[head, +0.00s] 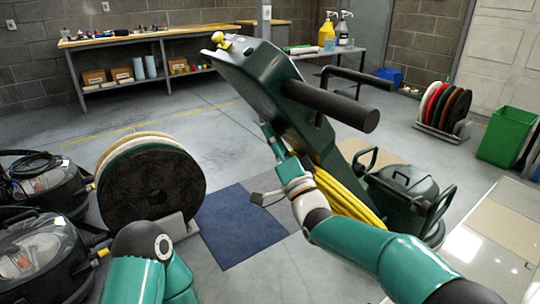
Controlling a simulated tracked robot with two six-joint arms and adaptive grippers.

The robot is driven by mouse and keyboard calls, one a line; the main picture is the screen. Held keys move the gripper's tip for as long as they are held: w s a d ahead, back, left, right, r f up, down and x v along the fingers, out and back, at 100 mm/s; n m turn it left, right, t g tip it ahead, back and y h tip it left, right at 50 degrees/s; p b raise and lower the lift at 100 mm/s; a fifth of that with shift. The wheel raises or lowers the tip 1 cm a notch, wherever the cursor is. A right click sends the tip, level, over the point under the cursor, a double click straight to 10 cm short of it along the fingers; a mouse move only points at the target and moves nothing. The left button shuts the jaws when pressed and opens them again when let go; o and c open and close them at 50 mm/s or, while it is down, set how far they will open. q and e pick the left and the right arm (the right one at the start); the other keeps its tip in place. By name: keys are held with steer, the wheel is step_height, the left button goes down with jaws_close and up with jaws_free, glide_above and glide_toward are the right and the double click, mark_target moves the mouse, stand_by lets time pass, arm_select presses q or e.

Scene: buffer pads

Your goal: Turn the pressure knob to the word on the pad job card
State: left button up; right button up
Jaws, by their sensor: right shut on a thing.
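A dark green floor machine (262,85) with a tall tilted column and black handlebars (330,104) stands at the centre. A yellow part (235,43) sits on top of the column; I cannot tell whether it is a knob. My right gripper (268,133) reaches the lower near side of the column and is shut on a small part there, which the fingers hide. I cannot make out a pressure knob or its words. No readable pad job card shows. My left arm is at the bottom left, and its gripper is out of view.
A yellow cord (345,197) hangs below the column. Large round pads (150,188) stand in a rack at left, beside black vacuums (45,255). A workbench (140,37) lines the back wall. More pads (445,108) and a green bin (508,137) are at right.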

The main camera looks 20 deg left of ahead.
steer(key=shift+w+d+f+y+b, duration=0.15)
steer(key=shift+f+y+b, duration=0.15)
steer(key=shift+f, duration=0.15)
steer(key=shift+w+d+f+y+b, duration=0.1)
steer(key=shift+w+f+y+b, duration=0.1)
steer(key=shift+f+y, duration=0.15)
steer(key=shift+a+r+n+g+y+b, duration=0.1)
steer(key=shift+n+g+y+b, duration=0.35)
steer(key=shift+y, duration=0.7)
arm_select(q)
steer(key=shift+f, duration=1.6)
arm_select(e)
steer(key=shift+r+n+g+y, duration=0.2)
steer(key=shift+n+g+y, duration=0.85)
steer(key=shift+y, duration=0.95)
steer(key=shift+g+y, duration=0.4)
steer(key=o, duration=1.1)
steer(key=shift+o, duration=0.3)
steer(key=shift+r+n, duration=0.15)
steer(key=shift+n, duration=0.15)
